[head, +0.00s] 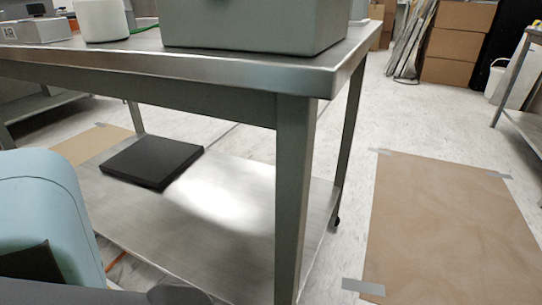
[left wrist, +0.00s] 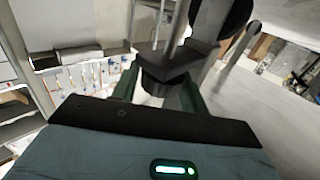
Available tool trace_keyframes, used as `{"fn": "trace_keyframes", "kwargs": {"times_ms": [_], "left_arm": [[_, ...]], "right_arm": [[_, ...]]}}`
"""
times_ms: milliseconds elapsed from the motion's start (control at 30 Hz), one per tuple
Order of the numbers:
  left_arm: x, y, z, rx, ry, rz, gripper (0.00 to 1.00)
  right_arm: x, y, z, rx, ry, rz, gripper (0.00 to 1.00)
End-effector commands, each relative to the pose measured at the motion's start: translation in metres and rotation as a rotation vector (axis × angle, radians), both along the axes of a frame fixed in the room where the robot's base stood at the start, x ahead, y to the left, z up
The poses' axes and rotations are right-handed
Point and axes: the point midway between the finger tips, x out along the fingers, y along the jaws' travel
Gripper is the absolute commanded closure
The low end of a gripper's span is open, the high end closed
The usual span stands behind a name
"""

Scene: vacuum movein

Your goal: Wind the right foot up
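In the left wrist view, my left gripper (left wrist: 160,92) shows as two dark green fingers beyond its black and teal body. A short black foot-like piece (left wrist: 166,68) sits between the fingers, with a metal rod rising from it in the picture. I cannot tell whether both fingers touch it, or whether it is the right foot. A large black round part (left wrist: 222,16) is just up and right of it. In the head view, neither gripper can be made out. A small dark caster or foot (head: 335,221) is under the far right leg of the steel table.
The steel table (head: 305,75) carries a grey box (head: 255,25) and a white container (head: 101,20). A black slab (head: 152,161) lies on its lower shelf (head: 240,235). A brown taped sheet (head: 450,225) covers the floor at right. Brown boxes (head: 457,45) stand behind.

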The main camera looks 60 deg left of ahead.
Motion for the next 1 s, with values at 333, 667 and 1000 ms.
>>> {"fn": "trace_keyframes", "kwargs": {"times_ms": [333, 667, 1000], "left_arm": [[0.0, -0.001, 0.0, -0.003, 0.0, 0.041, 0.84], [0.0, 0.0, 0.0, -0.002, 0.0, 0.272, 0.84], [-0.001, 0.001, -0.001, 0.0, 0.001, 0.274, 0.52]], "right_arm": [[-0.01, 0.0, -0.001, -0.001, 0.02, 0.001, 0.39], [-0.013, 0.0, -0.001, -0.001, 0.027, 0.002, 0.39], [-0.005, 0.0, -0.001, -0.001, 0.01, 0.001, 0.39]]}}
